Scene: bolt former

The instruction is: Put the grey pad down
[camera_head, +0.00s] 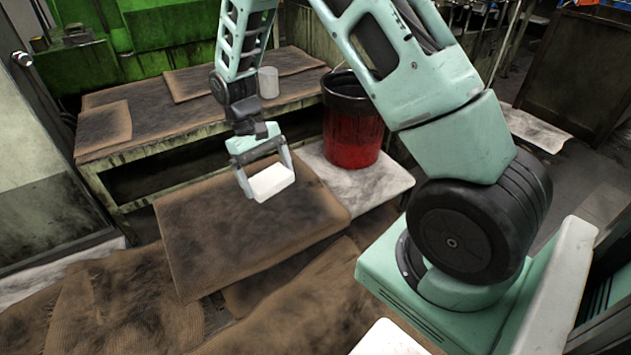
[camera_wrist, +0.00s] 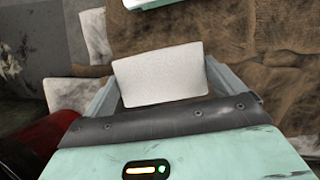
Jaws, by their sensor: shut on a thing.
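The pad (camera_head: 271,182) looks white to pale grey and is a small flat block. My gripper (camera_head: 266,186) is shut on it, with one finger at each side. In the head view it is held over the brown stained cloth (camera_head: 215,236) in the middle; I cannot tell the exact height above the cloth. In the wrist view the pad (camera_wrist: 160,74) sits between the two fingers (camera_wrist: 160,88), slightly tilted, with brown cloth beyond it. The pad's underside is hidden.
A stained bench (camera_head: 150,143) with brown cloths and a pale cup (camera_head: 268,82) stands behind. A red and black bucket (camera_head: 352,135) stands on a whitish sheet (camera_head: 380,183) to the right. More brown cloths (camera_head: 120,305) cover the floor in front.

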